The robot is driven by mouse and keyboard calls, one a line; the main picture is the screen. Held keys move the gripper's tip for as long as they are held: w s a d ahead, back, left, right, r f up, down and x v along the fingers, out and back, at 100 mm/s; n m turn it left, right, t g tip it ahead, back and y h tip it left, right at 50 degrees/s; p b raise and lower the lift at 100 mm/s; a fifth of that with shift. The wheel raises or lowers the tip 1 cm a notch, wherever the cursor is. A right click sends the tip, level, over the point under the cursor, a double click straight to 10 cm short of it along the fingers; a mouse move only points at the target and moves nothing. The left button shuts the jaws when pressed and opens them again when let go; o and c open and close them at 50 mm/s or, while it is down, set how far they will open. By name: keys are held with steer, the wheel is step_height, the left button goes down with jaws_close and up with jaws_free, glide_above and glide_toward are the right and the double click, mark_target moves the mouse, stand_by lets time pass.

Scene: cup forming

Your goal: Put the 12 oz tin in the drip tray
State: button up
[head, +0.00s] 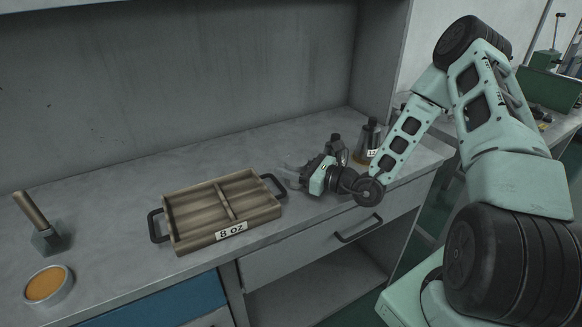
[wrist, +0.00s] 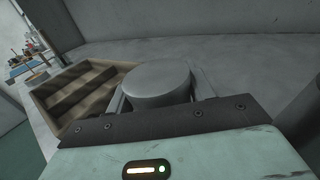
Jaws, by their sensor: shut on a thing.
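My gripper (head: 298,172) is low over the right half of the workbench, just right of the wooden tray. In the wrist view it is shut on a round grey metal tin (wrist: 158,84) with a flat top. I see no size label on this tin. In the head view the gripper mostly hides it. The wooden tray (head: 232,229) is divided in two, has black handles and is labelled 8 oz. I cannot identify a drip tray for certain.
A shallow round tin (head: 48,287) with an orange-brown surface sits at the bench's front left. A block tool with a wooden handle (head: 30,211) stands behind it. A dark object (head: 336,146) stands behind my gripper. The bench (head: 125,205) is bare between the block tool and the wooden tray.

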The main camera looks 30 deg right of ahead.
steer(key=shift+f, duration=0.15)
steer(key=o, duration=1)
steer(key=shift+o, duration=0.2)
